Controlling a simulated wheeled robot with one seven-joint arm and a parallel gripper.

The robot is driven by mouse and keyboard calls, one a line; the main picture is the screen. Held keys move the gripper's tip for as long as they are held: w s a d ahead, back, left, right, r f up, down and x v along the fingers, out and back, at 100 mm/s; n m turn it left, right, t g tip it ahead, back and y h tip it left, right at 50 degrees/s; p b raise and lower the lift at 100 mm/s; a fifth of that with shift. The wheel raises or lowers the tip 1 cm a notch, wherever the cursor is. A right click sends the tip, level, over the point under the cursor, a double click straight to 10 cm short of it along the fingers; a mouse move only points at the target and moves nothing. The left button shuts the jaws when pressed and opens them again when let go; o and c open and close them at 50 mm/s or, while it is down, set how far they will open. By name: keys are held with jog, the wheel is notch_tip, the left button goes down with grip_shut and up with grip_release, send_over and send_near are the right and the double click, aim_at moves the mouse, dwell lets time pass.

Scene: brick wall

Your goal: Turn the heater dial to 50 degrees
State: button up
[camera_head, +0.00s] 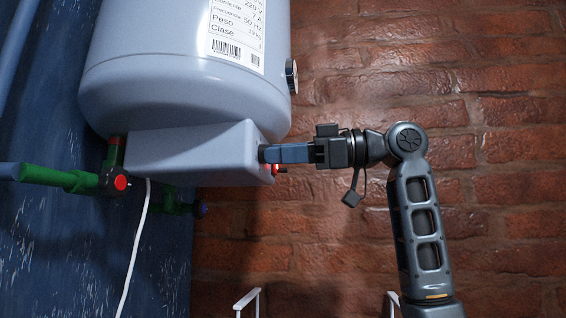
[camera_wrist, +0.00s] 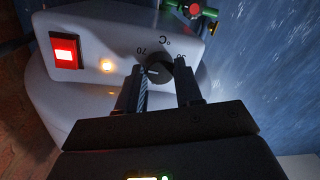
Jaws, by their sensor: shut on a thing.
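The water heater (camera_head: 185,100) is a large pale blue tank with a control box (camera_head: 185,150) under it. In the wrist view the black round dial (camera_wrist: 158,74) sits on the box panel below a °C mark and numbers that appear upside down. A light line shows on the dial's face. The numbers are too small to read for certain, and I cannot tell the exact setting. My gripper (camera_head: 264,153) reaches the box's right face from the right. It also shows in the wrist view (camera_wrist: 162,72), its two fingers shut on the dial, one on each side. In the head view my fingers hide the dial.
A lit red switch (camera_wrist: 66,50) and a small glowing lamp (camera_wrist: 106,65) are left of the dial. Green pipes with a red-capped valve (camera_head: 119,183) and a white cable (camera_head: 136,245) are at the left. A brick wall (camera_head: 500,90) stands behind my arm.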

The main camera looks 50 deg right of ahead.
jog(key=n+h+b, duration=0.1)
jog(key=n+b, duration=0.2)
jog(key=n, duration=0.5)
jog(key=n+h+b, duration=0.1)
jog(key=n+b, duration=0.2)
jog(key=n, duration=0.6)
jog(key=shift+s+a+t, duration=0.1)
jog(key=shift+a+t, duration=0.05)
jog(key=shift+t, duration=0.25)
jog(key=shift+n, duration=0.3)
jog(key=o, duration=1)
jog(key=shift+r, duration=0.1)
jog(key=shift+b+v, duration=0.45)
jog(key=shift+v, duration=3.45)
